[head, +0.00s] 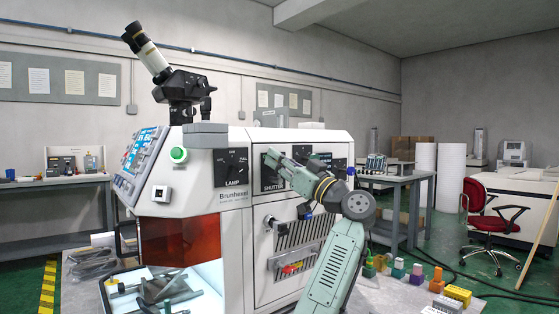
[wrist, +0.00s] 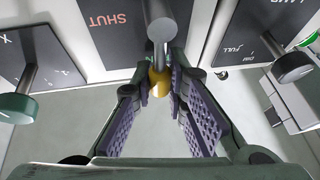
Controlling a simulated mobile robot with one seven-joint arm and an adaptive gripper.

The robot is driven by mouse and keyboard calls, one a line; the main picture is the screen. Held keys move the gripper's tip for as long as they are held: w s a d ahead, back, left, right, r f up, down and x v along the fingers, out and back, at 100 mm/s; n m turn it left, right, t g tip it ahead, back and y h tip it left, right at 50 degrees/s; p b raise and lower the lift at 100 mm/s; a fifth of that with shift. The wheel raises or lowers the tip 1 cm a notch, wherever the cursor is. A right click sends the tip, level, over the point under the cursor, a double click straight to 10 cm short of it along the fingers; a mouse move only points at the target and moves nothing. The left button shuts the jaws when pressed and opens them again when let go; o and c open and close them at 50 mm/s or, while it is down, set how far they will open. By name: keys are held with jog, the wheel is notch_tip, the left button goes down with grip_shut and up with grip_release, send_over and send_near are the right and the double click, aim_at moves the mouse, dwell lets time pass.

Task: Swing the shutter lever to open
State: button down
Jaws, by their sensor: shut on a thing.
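The shutter panel (head: 268,180), a dark plate lettered SHUTTER, is on the front of the white machine. In the wrist view the dark plate (wrist: 112,25) shows part of that word upside down. The shutter lever (wrist: 160,30) is a grey rod with a rounded end, and a brass-yellow part (wrist: 158,84) shows below it between my fingers. My gripper (wrist: 160,80) is shut on the lever, one pad on each side. In the head view my gripper (head: 280,163) is at the shutter panel and hides the lever.
The lamp panel (head: 231,167) is left of the shutter panel. A microscope (head: 165,70) stands on the machine.

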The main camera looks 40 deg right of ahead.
jog(key=c, duration=1.6)
grip_release()
jog(key=shift+o, duration=0.2)
jog(key=shift+s, duration=0.1)
jog(key=v, duration=0.7)
jog(key=shift+s, duration=0.15)
jog(key=shift+f, duration=0.1)
